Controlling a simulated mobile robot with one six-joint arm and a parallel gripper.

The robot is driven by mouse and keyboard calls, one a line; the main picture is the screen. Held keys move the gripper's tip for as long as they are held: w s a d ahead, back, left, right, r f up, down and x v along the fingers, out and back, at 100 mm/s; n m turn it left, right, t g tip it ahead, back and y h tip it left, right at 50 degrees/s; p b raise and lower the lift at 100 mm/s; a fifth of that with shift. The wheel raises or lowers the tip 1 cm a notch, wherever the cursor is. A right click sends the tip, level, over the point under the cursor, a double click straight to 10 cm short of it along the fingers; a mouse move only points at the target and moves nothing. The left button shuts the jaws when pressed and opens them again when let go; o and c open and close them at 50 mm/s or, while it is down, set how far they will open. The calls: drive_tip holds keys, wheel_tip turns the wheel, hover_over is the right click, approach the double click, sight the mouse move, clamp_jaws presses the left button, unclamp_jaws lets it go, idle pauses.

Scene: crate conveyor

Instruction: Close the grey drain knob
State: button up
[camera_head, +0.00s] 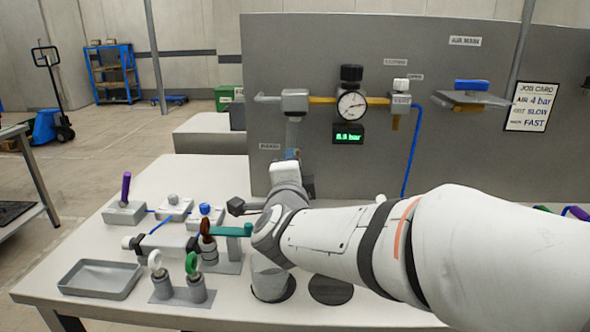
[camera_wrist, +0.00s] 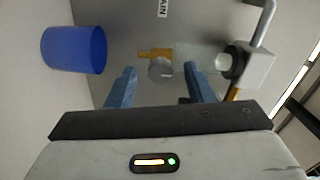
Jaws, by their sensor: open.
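The grey drain knob (camera_wrist: 161,70) shows in the wrist view as a round grey disc on a short brass fitting (camera_wrist: 154,53). My gripper (camera_wrist: 160,76) is open, with one blue finger on each side of the knob. A gap shows between the knob and each finger; I cannot tell how deep the fingers reach around it. In the head view my gripper (camera_head: 291,156) is in front of the panel, below the grey filter block (camera_head: 295,102), and my arm hides the knob. A label ending in "AIN" (camera_wrist: 162,8) is on the panel nearby.
A blue cup-shaped container (camera_wrist: 73,50) is left of the fingers in the wrist view. A gauge (camera_head: 352,105) and a green display (camera_head: 348,137) are on the panel (camera_head: 450,150). A teal lever (camera_head: 232,230) and a grey tray (camera_head: 100,278) are on the bench.

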drive_tip(key=s+p, duration=0.1)
drive_tip(key=s, duration=0.6)
drive_tip(key=shift+s, duration=0.25)
drive_tip(key=shift+a, duration=0.1)
drive_tip(key=s+d+r+n+g+p, duration=0.2)
drive_tip(key=s+d+n+g+p, duration=1.3)
drive_tip(key=p, duration=0.5)
drive_tip(key=shift+s+d+n+y, duration=0.3)
drive_tip(key=shift+s+d+n, duration=0.3)
drive_tip(key=shift+d, duration=0.5)
